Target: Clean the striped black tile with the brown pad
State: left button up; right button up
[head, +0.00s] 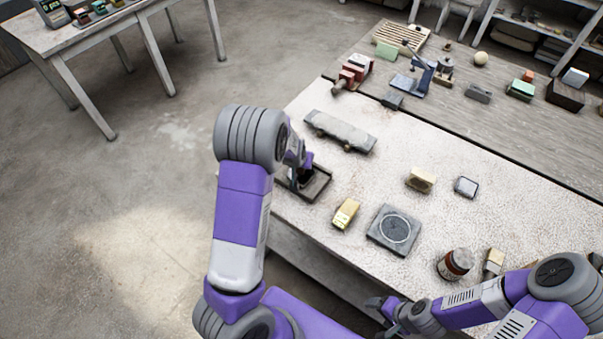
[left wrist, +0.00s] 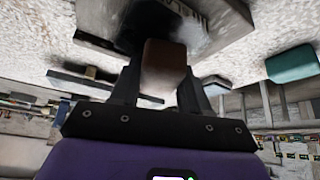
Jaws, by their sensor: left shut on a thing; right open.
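My left gripper (head: 302,172) is low over a dark shallow tray (head: 322,191) at the near left of the worktable. In the left wrist view the left gripper (left wrist: 160,85) is shut on the brown pad (left wrist: 163,66), a small brown block between its fingers. Behind the pad is a dark tile (left wrist: 215,28) with pale marks. Whether pad and tile touch, I cannot tell. In the head view the arm and gripper hide pad and most of the tile. My right gripper (head: 383,306) is open and empty at the near edge.
A long grey slab (head: 341,131) lies behind the tray. A yellow block (head: 345,213) and a grey square plate with a ring (head: 394,230) lie to its right. A jar (head: 455,264) and brush (head: 493,262) stand near the right arm.

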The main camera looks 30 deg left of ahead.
pick_arm(q)
jog(key=shift+s, duration=0.1)
jog(key=shift+s+d+r, duration=0.1)
jog(key=shift+s+d, duration=0.05)
jog(key=shift+s, duration=0.2)
jog(key=shift+s+d, duration=0.15)
jog(key=shift+s, duration=0.3)
jog(key=shift+w+a, duration=0.3)
jog(key=shift+w, duration=0.6)
jog(key=shift+w+a, duration=0.25)
jog(key=shift+w, duration=0.6)
jog(key=shift+s+d, duration=0.3)
jog(key=shift+s, duration=0.6)
jog(key=shift+s+d, duration=0.25)
jog(key=shift+s, duration=0.6)
jog(key=shift+w+a+b, duration=0.15)
jog(key=shift+w+a, duration=0.15)
jog(key=shift+w, duration=0.6)
jog(key=shift+w+a+b, duration=0.15)
jog(key=shift+w+a, duration=0.1)
jog(key=shift+w, duration=0.65)
jog(key=shift+s, duration=0.1)
